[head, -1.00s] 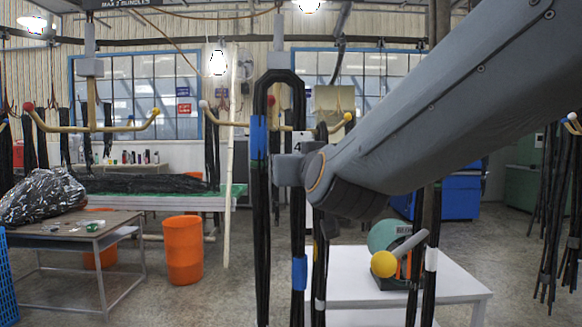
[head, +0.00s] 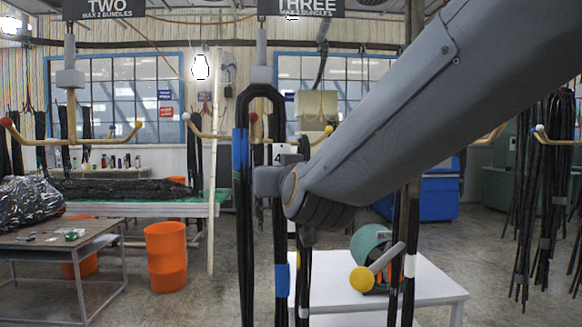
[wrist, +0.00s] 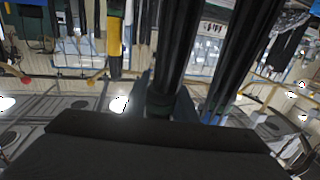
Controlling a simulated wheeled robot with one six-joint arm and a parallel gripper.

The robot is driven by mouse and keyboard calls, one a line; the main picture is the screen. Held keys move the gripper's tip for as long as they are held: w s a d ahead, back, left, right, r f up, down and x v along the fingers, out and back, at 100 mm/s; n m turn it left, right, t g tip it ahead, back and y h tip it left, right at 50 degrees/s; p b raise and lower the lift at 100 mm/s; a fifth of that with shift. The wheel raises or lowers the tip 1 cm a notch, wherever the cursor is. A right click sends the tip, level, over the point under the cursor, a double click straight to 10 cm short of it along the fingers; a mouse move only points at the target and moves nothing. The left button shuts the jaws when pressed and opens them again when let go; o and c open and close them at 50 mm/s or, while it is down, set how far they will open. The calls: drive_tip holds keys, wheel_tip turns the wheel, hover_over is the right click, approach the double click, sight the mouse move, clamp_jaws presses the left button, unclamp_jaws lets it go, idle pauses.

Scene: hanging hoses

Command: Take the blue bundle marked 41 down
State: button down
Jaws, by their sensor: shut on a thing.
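The black hose bundle (head: 240,205) with blue bands hangs as a tall loop in the middle of the head view, below the sign THREE. Its bend covers part of the hanger post, and I cannot tell whether it rests on a peg. A white tag (head: 285,153) beside it shows a 4; the rest is hidden. My gripper (head: 270,181) is at the bundle's right strand, below the bend. In the wrist view my gripper (wrist: 165,100) is shut around a black strand (wrist: 178,45). Another strand with a blue band (wrist: 214,104) is to its right.
Hanger THREE has a yellow-tipped peg (head: 328,129) right of the bundle. A yellow-banded bundle (wrist: 115,45) hangs near my gripper in the wrist view. A white table (head: 425,290) with a green reel stands at right. An orange bin (head: 166,257) and grey table (head: 50,243) are left.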

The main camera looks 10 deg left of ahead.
drive_tip(key=shift+s+a+p+x, duration=0.25)
drive_tip(key=shift+a+p+x, duration=0.3)
drive_tip(key=shift+p+x, duration=2.25)
drive_tip(key=s+a+f+p+v, duration=0.1)
drive_tip(key=a+v, duration=0.1)
drive_tip(key=v, duration=0.9)
drive_tip(key=shift+s, duration=0.15)
